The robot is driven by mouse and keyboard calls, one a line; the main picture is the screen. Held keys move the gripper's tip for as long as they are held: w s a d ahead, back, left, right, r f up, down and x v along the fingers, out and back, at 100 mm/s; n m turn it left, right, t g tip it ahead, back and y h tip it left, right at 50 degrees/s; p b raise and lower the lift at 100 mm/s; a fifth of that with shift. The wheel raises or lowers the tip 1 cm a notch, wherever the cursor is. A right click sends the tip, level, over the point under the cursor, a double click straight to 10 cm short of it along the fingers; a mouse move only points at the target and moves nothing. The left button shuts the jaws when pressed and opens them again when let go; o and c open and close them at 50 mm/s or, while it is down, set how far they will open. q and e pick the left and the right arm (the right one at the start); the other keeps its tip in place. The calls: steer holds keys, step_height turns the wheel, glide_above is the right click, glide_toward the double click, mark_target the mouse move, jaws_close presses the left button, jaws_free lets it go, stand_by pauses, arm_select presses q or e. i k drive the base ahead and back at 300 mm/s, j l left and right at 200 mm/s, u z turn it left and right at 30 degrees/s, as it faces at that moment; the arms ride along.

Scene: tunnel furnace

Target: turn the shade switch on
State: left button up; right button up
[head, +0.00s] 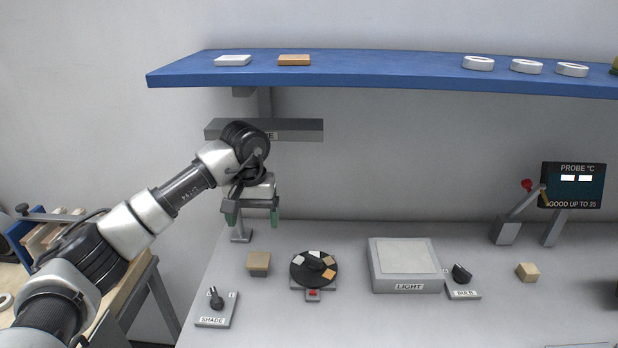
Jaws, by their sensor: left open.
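The shade switch is a grey plate labelled SHADE (216,309) with a dark knob or lever on it, at the front left of the bench. The lever leans up and slightly left; I cannot tell which setting that is. My left gripper (252,219) is open and empty, pointing down above the back left of the bench. It is apart from the switch, behind it and to its right. My right gripper does not show.
A tan block (258,263) and a round dark dial with coloured patches (314,269) stand right of the switch. Further right are the LIGHT box (404,264), the BULB switch (462,282) and a small wooden cube (527,271). A blue shelf (380,74) hangs above.

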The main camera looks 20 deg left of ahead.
mark_target(218, 303)
steer(key=k+j, duration=0.1)
steer(key=k, duration=0.4)
steer(key=k+j, duration=0.1)
steer(key=k, duration=0.4)
steer(key=k+j, duration=0.15)
steer(key=k, duration=0.35)
